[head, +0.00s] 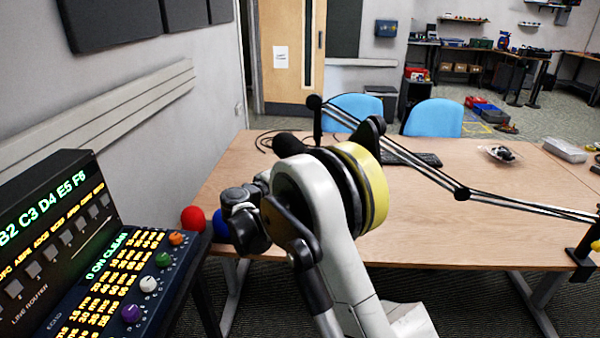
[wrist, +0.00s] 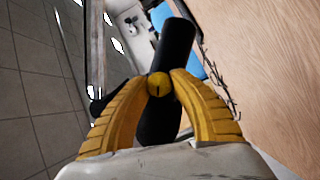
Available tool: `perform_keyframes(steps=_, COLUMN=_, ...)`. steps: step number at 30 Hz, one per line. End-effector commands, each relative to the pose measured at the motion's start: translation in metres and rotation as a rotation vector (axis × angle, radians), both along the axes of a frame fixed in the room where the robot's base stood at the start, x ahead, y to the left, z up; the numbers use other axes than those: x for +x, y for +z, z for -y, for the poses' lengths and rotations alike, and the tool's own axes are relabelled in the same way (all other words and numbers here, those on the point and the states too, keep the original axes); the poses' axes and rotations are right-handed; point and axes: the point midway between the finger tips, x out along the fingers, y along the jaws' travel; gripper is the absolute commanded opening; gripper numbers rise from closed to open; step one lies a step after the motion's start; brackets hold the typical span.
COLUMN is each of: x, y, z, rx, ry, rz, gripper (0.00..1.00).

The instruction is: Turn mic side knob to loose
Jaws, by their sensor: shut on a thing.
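The microphone is a black cylinder (wrist: 176,45) that runs up through the middle of the wrist view. Its black tip (head: 290,146) shows in the head view just above my arm. The side knob (wrist: 159,85) is a small round yellow piece with a dark slot, in front of the microphone body. My gripper (wrist: 158,88) has two yellow ribbed fingers, and their tips are shut on the knob from both sides. In the head view my own arm hides the gripper, the knob and most of the microphone.
A jointed boom arm (head: 462,194) crosses the wooden table (head: 470,240) and is clamped at its right edge. A keyboard (head: 412,159) lies behind it. A lit control console (head: 100,270) stands at the left. Red (head: 193,218) and blue (head: 220,224) balls show by the table's left edge.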

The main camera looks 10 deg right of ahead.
Motion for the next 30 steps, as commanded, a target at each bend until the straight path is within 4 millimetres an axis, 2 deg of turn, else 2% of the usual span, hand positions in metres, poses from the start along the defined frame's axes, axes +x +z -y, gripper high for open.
perform_keyframes(steps=15, x=-0.0005, y=-0.0019, z=0.0017, rx=-0.351, ry=-0.004, rz=-0.187, gripper=0.00)
perform_keyframes(steps=30, x=-0.0005, y=-0.0013, z=0.0020, rx=-0.455, ry=-0.002, rz=-0.244, gripper=0.00)
